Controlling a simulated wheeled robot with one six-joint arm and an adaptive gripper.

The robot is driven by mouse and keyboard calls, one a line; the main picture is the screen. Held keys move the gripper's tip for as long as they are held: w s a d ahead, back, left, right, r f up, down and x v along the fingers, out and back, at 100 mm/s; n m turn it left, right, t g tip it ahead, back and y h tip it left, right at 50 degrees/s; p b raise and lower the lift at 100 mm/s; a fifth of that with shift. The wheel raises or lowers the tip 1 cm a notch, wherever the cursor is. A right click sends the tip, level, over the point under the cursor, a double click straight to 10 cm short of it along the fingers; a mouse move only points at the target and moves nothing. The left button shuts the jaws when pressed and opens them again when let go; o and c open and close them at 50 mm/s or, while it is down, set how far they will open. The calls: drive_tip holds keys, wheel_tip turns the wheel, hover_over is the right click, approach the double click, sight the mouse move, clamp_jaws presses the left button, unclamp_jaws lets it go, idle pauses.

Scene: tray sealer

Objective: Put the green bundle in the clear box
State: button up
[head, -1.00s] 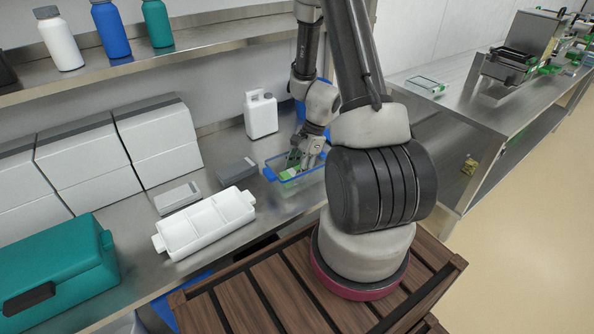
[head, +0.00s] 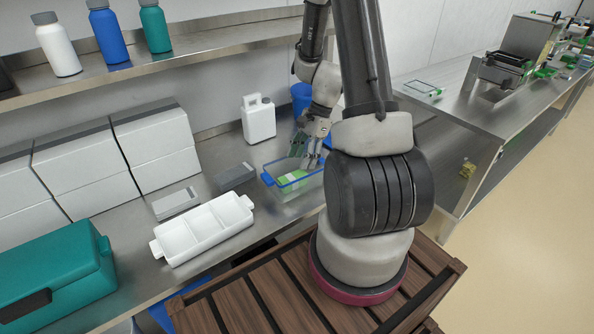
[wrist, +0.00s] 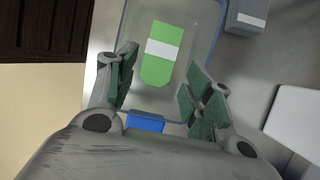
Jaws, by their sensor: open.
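The green bundle (wrist: 163,55) with a white band lies inside the clear box (wrist: 209,18), flat on its floor, in the wrist view. In the head view the green bundle (head: 291,180) shows in the clear box (head: 268,180), which has blue rims and blue end clips. My gripper (head: 308,166) is over the right part of the box. In the wrist view my gripper (wrist: 155,95) is open and empty, its green-padded fingers apart on either side of the box's near end, clear of the bundle. The right end of the box is partly hidden by my gripper in the head view.
A white divided tray (head: 203,230), grey blocks (head: 236,176) and a white jug (head: 258,119) stand on the steel bench near the box. White boxes (head: 75,172) and a teal case (head: 55,275) are at left. Bottles stand on the shelf above.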

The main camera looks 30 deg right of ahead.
drive_tip(key=s+a+r+n+h, duration=0.1)
drive_tip(key=s+r+n, duration=0.15)
drive_tip(key=r, duration=0.45)
drive_tip(key=s+a+r+n+t, duration=0.1)
drive_tip(key=r+n, duration=0.2)
drive_tip(key=r, duration=0.4)
drive_tip(key=s+a+r+n+h, duration=0.1)
drive_tip(key=a+r+n, duration=0.15)
drive_tip(key=r, duration=0.35)
drive_tip(key=s+a+r+n+t+h, duration=0.1)
drive_tip(key=s+r+n+t+h, duration=0.1)
drive_tip(key=s+r+n, duration=0.7)
drive_tip(key=s+n+t, duration=0.1)
drive_tip(key=s, duration=0.2)
drive_tip(key=shift+a+r, duration=0.3)
drive_tip(key=shift+a, duration=0.05)
